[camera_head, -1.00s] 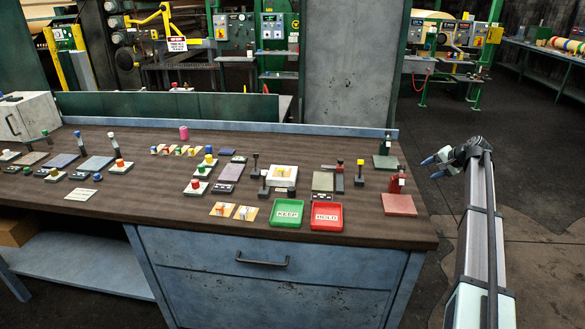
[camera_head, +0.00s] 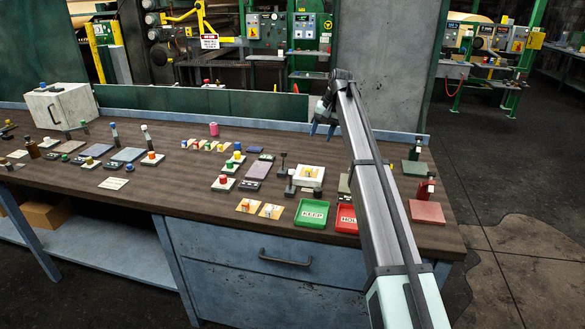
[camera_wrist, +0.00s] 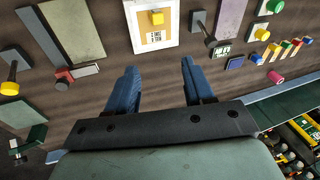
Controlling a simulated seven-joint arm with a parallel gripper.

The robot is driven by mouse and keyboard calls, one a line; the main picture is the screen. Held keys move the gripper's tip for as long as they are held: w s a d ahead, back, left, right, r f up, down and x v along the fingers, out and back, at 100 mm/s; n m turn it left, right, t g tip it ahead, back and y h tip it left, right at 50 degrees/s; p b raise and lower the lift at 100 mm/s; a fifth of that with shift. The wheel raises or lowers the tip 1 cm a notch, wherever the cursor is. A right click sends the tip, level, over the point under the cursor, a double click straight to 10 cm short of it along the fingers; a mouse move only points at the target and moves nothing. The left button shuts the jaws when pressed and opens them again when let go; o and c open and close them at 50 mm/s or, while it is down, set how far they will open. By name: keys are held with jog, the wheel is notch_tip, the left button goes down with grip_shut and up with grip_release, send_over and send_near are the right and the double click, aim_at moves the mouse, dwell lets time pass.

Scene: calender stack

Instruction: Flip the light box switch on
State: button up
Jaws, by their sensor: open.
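A white panel with a yellow piece on it (camera_head: 310,177), which looks like the light box, lies on the bench; it also shows at the top of the wrist view (camera_wrist: 138,40). A dark post on a base (camera_wrist: 198,45) stands beside it, but I cannot tell whether this is the light box switch. My gripper (camera_head: 322,130) is above the far part of the bench, behind the panel in the head view. In the wrist view its two blue fingers (camera_wrist: 158,65) are apart, with only bench top between them. My arm hides part of the bench right of the panel.
A green KEEP tray (camera_head: 312,226) and a red HOLD tray (camera_head: 346,224) lie at the bench front, the red one partly behind my arm. Coloured buttons and levers stand to the left. A pink cylinder (camera_head: 214,129) and a raised back edge (camera_head: 230,120) are at the rear.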

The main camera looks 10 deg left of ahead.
jog(key=n+g+h, duration=0.2)
send_near(292, 170)
jog(key=f, duration=0.6)
jog(key=a+f, duration=0.1)
jog(key=f, duration=0.2)
jog(key=shift+c, duration=0.2)
jog(key=shift+r, duration=0.1)
grip_shut()
dwell(0.5)
